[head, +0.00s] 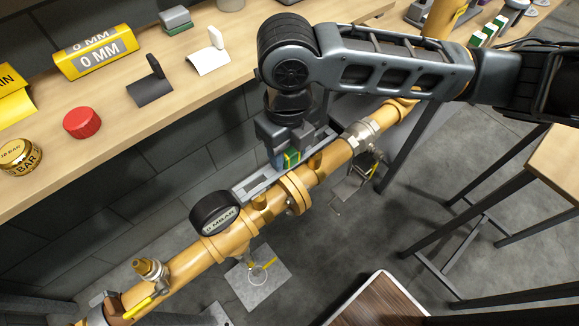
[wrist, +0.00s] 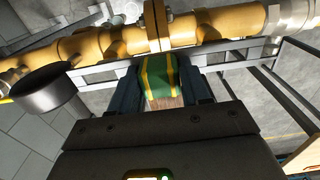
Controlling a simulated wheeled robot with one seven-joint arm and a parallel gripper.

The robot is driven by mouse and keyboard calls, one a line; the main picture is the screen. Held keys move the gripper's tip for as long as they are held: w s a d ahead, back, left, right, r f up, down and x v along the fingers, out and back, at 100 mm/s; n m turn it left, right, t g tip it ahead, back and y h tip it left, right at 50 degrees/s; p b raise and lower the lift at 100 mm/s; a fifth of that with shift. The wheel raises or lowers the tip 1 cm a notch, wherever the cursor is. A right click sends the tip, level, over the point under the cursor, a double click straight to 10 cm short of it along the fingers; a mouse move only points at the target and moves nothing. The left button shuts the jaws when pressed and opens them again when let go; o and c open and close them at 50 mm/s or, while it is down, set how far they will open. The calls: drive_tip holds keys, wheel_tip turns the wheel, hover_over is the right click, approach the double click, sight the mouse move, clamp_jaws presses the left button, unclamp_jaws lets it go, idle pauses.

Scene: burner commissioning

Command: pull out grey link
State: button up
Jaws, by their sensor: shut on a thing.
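My gripper (head: 286,155) points down just behind the yellow gas pipe (head: 232,238). It is shut on a green block with yellow stripes (head: 291,158). In the wrist view the block (wrist: 161,77) sits between the two dark fingers (wrist: 163,88), with a brownish end toward the palm. I see no part on it that is clearly a grey link. A grey metal rail (head: 262,181) runs behind the pipe, under the gripper. The fingers hide the block's far sides, and I cannot tell whether it touches the rail.
A round gauge (head: 214,212) marked 0 MBAR stands on the pipe left of my gripper. A flange (head: 296,193) is close in front. The wooden bench (head: 190,95) behind holds a red cap (head: 82,122), a dark card stand (head: 150,88) and a white one (head: 209,58).

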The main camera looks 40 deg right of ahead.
drive_tip(key=shift+r, duration=1.9)
